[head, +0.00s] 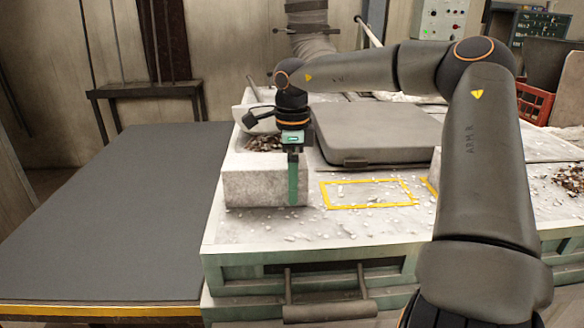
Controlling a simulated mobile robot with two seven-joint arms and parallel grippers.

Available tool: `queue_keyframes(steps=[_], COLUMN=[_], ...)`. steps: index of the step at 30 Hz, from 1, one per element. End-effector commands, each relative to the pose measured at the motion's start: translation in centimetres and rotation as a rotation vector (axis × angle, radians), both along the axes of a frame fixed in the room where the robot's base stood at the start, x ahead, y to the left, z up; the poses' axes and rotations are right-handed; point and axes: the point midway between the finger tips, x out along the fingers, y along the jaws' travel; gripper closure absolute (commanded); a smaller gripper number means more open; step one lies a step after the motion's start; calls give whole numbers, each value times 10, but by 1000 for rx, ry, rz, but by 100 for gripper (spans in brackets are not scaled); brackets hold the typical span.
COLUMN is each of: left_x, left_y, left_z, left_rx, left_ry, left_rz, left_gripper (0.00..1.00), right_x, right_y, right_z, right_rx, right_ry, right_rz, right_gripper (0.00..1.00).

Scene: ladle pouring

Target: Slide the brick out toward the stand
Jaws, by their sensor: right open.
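A pale grey, rough brick (265,188) sits at the left front of the white, grit-covered worktop. Its front face shows, and dark chips lie behind its top edge. My right gripper (293,180) reaches down from above with its green fingers at the brick's right front side. It is open; only one finger shows clearly, and I cannot tell whether it touches the brick. A dark metal stand (150,90) with upright rods is at the back left, by the wall. My left gripper is not in view.
A grey slab (375,130) lies on the worktop behind the brick. A flat dark grey table (120,210) on the left is bare. A red crate (535,103) is at far right.

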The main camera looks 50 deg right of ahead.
Motion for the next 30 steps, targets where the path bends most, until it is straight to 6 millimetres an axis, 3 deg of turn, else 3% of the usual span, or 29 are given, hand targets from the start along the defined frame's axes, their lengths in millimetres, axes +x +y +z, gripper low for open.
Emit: queue_keyframes(steps=[15, 21, 30], left_x=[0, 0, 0], left_y=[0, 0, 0], left_z=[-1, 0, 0], left_rx=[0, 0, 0], left_ry=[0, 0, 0], left_rz=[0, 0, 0], left_gripper=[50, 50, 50], right_x=[0, 0, 0], right_y=[0, 0, 0], right_z=[101, 118, 120], right_rx=[-1, 1, 1], right_ry=[-5, -3, -3], right_rz=[-2, 0, 0], right_gripper=[0, 0, 0])
